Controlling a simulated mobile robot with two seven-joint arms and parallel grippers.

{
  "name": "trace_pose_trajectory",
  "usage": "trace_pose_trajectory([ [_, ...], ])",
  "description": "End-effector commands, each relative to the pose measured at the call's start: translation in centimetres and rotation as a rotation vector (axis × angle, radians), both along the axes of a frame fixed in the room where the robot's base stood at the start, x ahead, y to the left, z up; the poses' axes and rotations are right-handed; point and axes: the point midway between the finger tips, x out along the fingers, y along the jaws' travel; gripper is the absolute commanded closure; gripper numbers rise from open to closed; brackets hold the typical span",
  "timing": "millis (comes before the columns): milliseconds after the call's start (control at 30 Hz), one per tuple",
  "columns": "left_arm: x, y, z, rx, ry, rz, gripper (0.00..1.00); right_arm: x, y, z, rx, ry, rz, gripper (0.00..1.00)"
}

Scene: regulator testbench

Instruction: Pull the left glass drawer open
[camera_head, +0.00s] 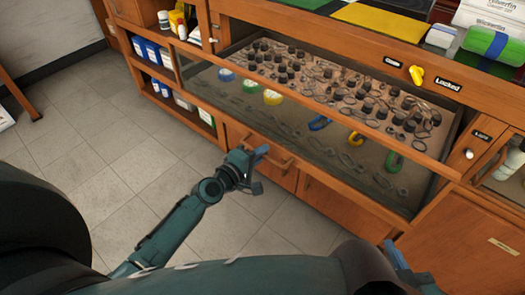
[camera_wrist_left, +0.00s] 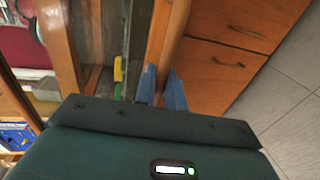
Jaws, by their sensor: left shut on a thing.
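The glass drawer (camera_head: 318,98) fills the middle of the wooden cabinet. Black knobs and rings lie behind its wooden rail, and coloured carabiners show through the glass below. I cannot tell how far it stands out. My left gripper (camera_head: 262,153) is low at the drawer's front; in the left wrist view my left gripper (camera_wrist_left: 162,88) has its blue fingers on a wooden front edge (camera_wrist_left: 167,40) and appears shut on it. The contact point is partly hidden. My right gripper (camera_head: 398,257) is at the bottom edge, apart from the cabinet, its fingers too foreshortened to read.
Wooden doors with handles (camera_head: 272,160) are below the drawer. Shelves with bottles and blue boxes (camera_head: 152,52) stand at left. A yellow knob (camera_head: 416,75) sits by a "Locked" label (camera_head: 448,84). A second glass compartment is at right. The tiled floor (camera_head: 120,155) is clear.

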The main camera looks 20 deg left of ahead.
Motion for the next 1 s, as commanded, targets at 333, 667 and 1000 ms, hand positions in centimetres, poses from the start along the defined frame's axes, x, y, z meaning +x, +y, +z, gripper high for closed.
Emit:
trace_pose_trajectory([
  [333,-0.57,0.25,0.05,0.001,-0.001,0.001,1.0,0.13,-0.14,0.04,-0.003,-0.002,-0.003,0.64],
  [667,-0.56,0.26,0.06,0.0,-0.001,0.001,0.85,0.17,-0.21,0.05,-0.003,-0.004,-0.004,0.64],
  [1000,-0.55,0.23,0.05,0.0,-0.001,0.001,0.72,0.16,-0.2,0.05,-0.003,-0.004,-0.004,0.64],
])
